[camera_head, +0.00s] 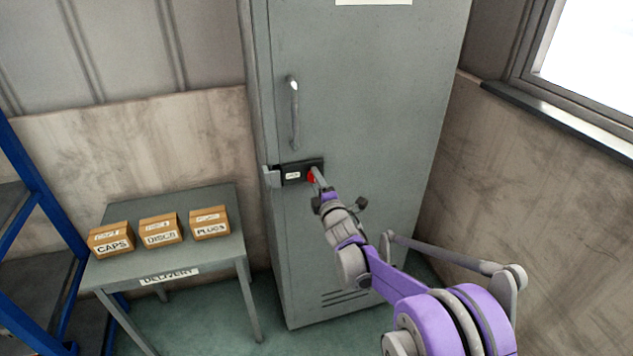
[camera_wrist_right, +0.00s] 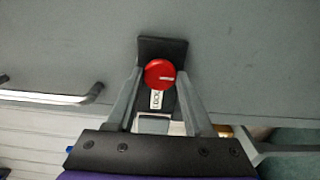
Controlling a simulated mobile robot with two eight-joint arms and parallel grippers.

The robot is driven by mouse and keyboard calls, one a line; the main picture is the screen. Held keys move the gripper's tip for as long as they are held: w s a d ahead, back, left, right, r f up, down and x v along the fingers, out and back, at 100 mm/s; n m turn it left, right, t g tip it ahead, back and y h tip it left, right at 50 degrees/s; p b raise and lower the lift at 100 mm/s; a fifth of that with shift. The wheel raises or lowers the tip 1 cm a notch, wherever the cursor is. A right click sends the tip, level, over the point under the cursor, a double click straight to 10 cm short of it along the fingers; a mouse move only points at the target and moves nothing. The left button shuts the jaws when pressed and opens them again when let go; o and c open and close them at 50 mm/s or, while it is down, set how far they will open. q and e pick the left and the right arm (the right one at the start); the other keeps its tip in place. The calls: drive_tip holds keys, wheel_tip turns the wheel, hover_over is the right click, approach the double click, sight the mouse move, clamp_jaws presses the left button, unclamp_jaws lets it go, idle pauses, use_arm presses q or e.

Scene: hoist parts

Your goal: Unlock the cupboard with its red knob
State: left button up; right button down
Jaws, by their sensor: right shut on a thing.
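The grey cupboard (camera_head: 355,110) stands upright with its door closed. Its red knob (camera_head: 311,176) sits on a black lock plate (camera_head: 303,163) below the door handle (camera_head: 294,112). In the right wrist view the round red knob (camera_wrist_right: 159,73) carries a white mark pointing to the picture's right. A white label (camera_wrist_right: 156,99) with small lettering lies beside it on the plate. My right gripper (camera_head: 316,175) is at the knob, its two fingers on either side of it and shut on it. My left gripper is not in view.
A grey table (camera_head: 192,258) marked DELIVERY stands left of the cupboard with boxes labelled CAPS (camera_head: 111,239), DISCS (camera_head: 160,230) and PLUGS (camera_head: 209,223). A blue rack (camera_head: 45,185) is at the far left. A wall with a window (camera_head: 590,55) is at the right.

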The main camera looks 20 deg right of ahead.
drive_tip(key=shift+c, duration=1.6)
unclamp_jaws()
drive_tip(key=shift+s, duration=0.15)
drive_tip(key=s+b, duration=0.1)
drive_tip(key=s, duration=0.9)
drive_tip(key=shift+s+d, duration=0.2)
drive_tip(key=shift+s, duration=0.1)
drive_tip(key=s+a+f+m+g, duration=0.1)
drive_tip(key=s+f+m+g, duration=0.2)
drive_tip(key=s+m, duration=0.3)
drive_tip(key=s+a+f+m+g+p, duration=0.1)
drive_tip(key=s+f+m+g, duration=0.2)
drive_tip(key=s, duration=1.4)
drive_tip(key=s+a+f+m+g+p, duration=0.1)
drive_tip(key=s+f+m+g, duration=0.3)
drive_tip(key=s+m, duration=0.5)
drive_tip(key=s+g, duration=0.2)
drive_tip(key=shift+s+m+g+h, duration=0.3)
drive_tip(key=shift+s, duration=0.05)
